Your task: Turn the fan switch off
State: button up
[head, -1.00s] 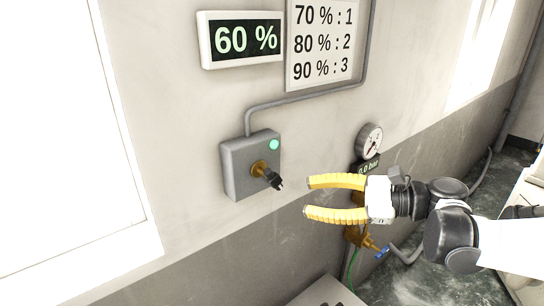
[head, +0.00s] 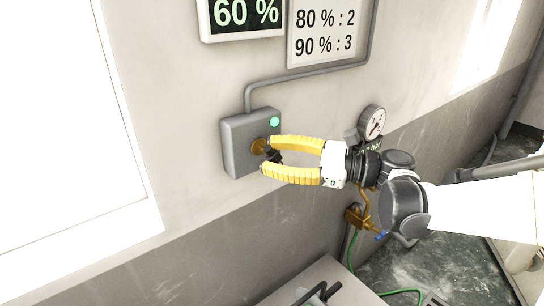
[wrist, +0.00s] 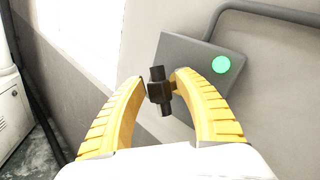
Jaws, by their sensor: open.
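The fan switch is a grey wall box (head: 243,150) with a lit green lamp (head: 274,122) and a black knob (head: 271,156) on a brass collar (head: 258,146). In the wrist view the black knob (wrist: 159,91) stands between the fingertips, in front of the grey box (wrist: 190,62) and the lit green lamp (wrist: 221,65). My gripper (head: 268,156) has yellow ribbed fingers, open on both sides of the knob. I cannot tell whether either finger touches it. My fingers partly hide the knob and collar in the head view.
A display reading 60 % (head: 245,14) and a sign (head: 325,35) hang above the box. A conduit (head: 300,75) runs from its top. A pressure gauge (head: 371,122) and brass valve piping (head: 354,215) are to the right, close to my arm.

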grip_shut()
jog(key=shift+r+p, duration=0.1)
jog(key=shift+p, duration=0.2)
jog(key=shift+r+n+h+p, duration=0.1)
jog(key=shift+n+h+p, duration=0.5)
jog(key=shift+n+p, duration=0.25)
jog(key=n+h+p, duration=0.2)
jog(key=p, duration=0.1)
jog(key=shift+s+a, duration=0.1)
jog(key=n+h+p, duration=0.2)
jog(key=p, duration=0.1)
jog(key=shift+f+n+h, duration=0.25)
jog(key=shift+n+h, duration=0.1)
jog(key=shift+h, duration=0.05)
jog(key=shift+f+n+t+h+p, duration=0.2)
jog(key=shift+n+t+h+p, duration=0.25)
jog(key=shift+h+p, duration=0.35)
